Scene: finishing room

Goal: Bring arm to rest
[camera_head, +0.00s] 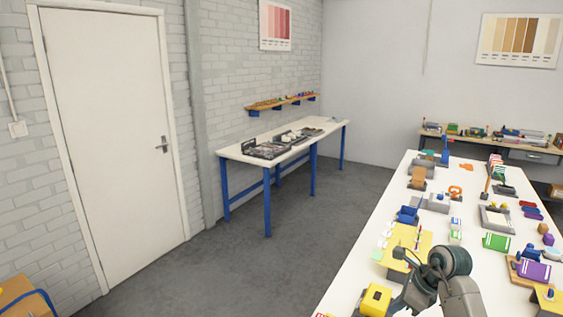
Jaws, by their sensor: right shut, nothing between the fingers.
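My right arm comes in at the bottom right, over the near end of the long white worktable (345,290). Its dark grey wrist hides part of the table. My right gripper (401,255) is shut with nothing in it, small in the picture, above or beside a yellow board (411,238). I cannot tell whether it touches the board. My left gripper is out of view.
A yellow block-like item (376,299) lies near the arm. A green-and-white item (496,242), a grey tray (495,219) and a blue item (407,215) crowd the table. A white bench (330,131) stands along the wall. The grey floor (262,265) between is clear.

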